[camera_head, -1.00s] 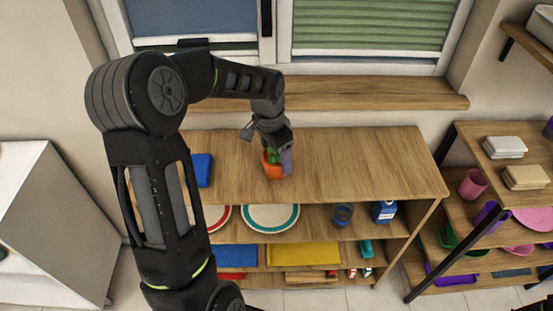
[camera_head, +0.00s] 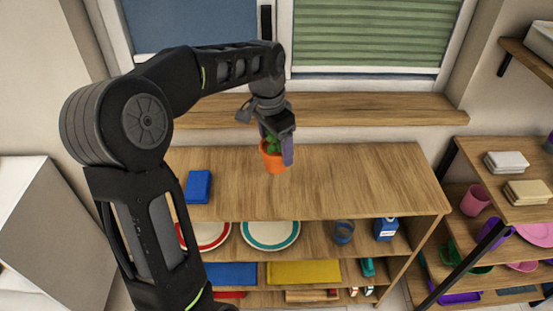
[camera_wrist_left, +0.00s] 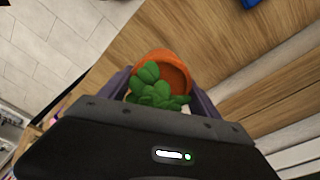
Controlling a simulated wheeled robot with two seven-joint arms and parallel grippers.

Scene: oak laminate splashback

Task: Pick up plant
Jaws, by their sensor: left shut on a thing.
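The plant is a green succulent in an orange pot (camera_head: 273,160). In the head view my left gripper (camera_head: 278,150) is shut on the pot and appears to hold it a little above the wooden shelf top. In the left wrist view the orange pot (camera_wrist_left: 172,62) and its green leaves (camera_wrist_left: 155,92) sit between the two purple fingers. The palm hides the near part of the plant. My right gripper is not in view.
A blue box (camera_head: 198,187) lies on the shelf top (camera_head: 350,180) to the left. Plates, a cup (camera_head: 343,231) and a blue carton (camera_head: 386,229) stand on the shelf below. A windowsill (camera_head: 370,110) runs behind. The shelf top's right side is clear.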

